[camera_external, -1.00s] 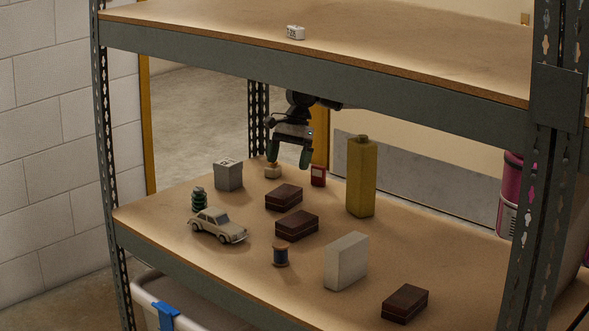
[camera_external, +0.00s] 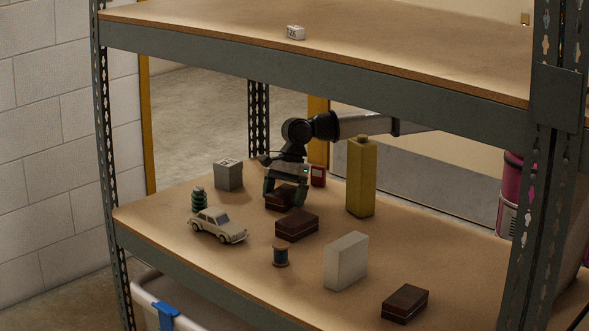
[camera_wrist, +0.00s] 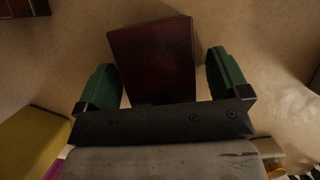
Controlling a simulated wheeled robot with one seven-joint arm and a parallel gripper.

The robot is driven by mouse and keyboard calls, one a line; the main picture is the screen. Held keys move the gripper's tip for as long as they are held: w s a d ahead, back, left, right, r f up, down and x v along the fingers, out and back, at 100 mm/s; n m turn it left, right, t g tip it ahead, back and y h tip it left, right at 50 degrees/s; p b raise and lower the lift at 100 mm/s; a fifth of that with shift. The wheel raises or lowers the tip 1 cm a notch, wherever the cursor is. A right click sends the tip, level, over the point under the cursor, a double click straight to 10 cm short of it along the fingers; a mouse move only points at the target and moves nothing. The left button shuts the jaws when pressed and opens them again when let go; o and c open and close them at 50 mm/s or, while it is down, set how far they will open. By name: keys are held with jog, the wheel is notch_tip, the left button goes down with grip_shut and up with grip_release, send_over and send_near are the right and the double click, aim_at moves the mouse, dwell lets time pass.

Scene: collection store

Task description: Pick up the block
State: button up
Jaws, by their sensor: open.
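My gripper (camera_external: 285,197) is open and low over the rearmost of three dark red-brown boxes (camera_external: 281,203) on the lower shelf. In the wrist view this dark box (camera_wrist: 155,60) lies between the green fingers of my gripper (camera_wrist: 165,82), slightly turned, with a gap to the right finger and little or none to the left. I cannot tell if a finger touches it.
Other dark boxes lie in front (camera_external: 297,225) and at front right (camera_external: 405,303). A toy car (camera_external: 217,225), green ribbed item (camera_external: 199,199), grey cube (camera_external: 228,175), spool (camera_external: 281,255) and small red item (camera_external: 318,176) stand around. The upper shelf (camera_external: 380,50) is overhead.

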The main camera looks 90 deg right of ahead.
dwell(0.3)
jog(key=c, duration=1.1)
